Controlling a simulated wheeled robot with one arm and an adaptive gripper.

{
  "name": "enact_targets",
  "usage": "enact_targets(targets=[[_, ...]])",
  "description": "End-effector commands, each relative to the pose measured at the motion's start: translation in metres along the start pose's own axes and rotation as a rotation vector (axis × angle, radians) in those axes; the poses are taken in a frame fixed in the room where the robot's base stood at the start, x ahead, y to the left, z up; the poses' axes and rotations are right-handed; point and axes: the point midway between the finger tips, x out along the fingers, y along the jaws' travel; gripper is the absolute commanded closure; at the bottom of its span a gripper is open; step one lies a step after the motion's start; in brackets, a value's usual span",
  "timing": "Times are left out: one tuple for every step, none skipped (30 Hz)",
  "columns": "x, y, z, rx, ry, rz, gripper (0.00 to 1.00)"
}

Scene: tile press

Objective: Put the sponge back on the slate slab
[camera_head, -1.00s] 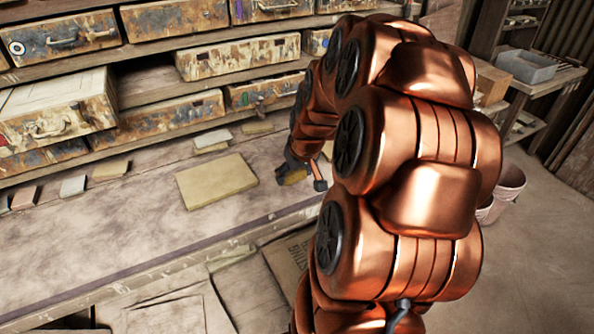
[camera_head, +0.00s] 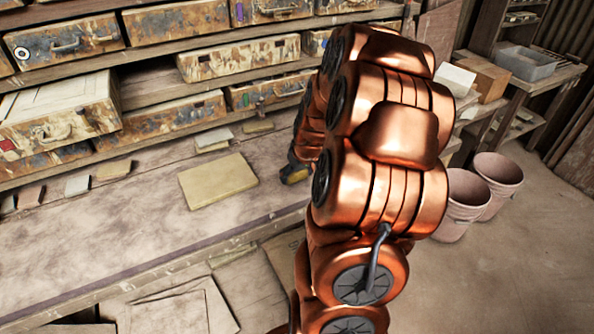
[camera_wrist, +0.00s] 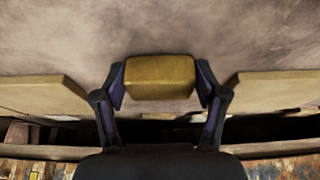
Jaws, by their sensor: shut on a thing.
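My gripper (camera_wrist: 160,85) is shut on a mustard-yellow sponge (camera_wrist: 160,76), one finger at each side. In the head view the sponge (camera_head: 293,176) shows as a small yellow patch beside my arm, over the workbench; the arm hides most of the gripper. A flat tan slab (camera_head: 218,181) lies on the bench left of the gripper in the head view. The wrist view shows tan slabs at left (camera_wrist: 38,98) and right (camera_wrist: 275,90), with the sponge between and apart from them. I cannot tell which slab is the slate one.
The workbench (camera_head: 110,235) is mostly clear at the front. Small tiles (camera_head: 77,185) line its back, below shelves of worn drawers (camera_head: 155,122). Two buckets (camera_head: 465,205) stand on the floor at right. A grey bin (camera_head: 525,64) sits on a shelf.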

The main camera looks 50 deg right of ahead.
Motion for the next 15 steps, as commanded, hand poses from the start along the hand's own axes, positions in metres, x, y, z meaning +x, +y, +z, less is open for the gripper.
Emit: enact_targets(targets=[[0.0006,0.0000,0.0003,0.000,0.000,0.000,0.61],[0.0006,0.0001,0.0003,0.000,0.001,0.000,0.61],[0.0006,0.0001,0.0002,0.000,0.001,0.000,0.61],[0.0006,0.0001,0.0002,0.000,0.001,0.000,0.61],[0.0005,0.0001,0.0002,0.000,0.001,0.000,0.61],[0.0007,0.0000,0.0003,0.000,0.001,0.000,0.61],[0.0012,0.0000,0.0006,0.000,0.000,0.000,0.61],[0.0021,0.0000,0.0010,0.000,0.000,0.000,0.61],[0.0034,-0.0001,0.0015,0.000,0.000,0.000,0.61],[0.0042,-0.0001,0.0019,0.000,0.000,0.000,0.61],[0.0049,-0.0001,0.0022,0.000,0.000,0.000,0.61],[0.0042,-0.0001,0.0020,0.000,0.000,0.000,0.26],[0.0038,-0.0001,0.0018,0.000,0.000,0.000,0.23],[0.0037,-0.0001,0.0018,0.000,0.000,0.000,0.20],[0.0037,-0.0002,0.0018,0.000,0.000,0.000,0.16]])
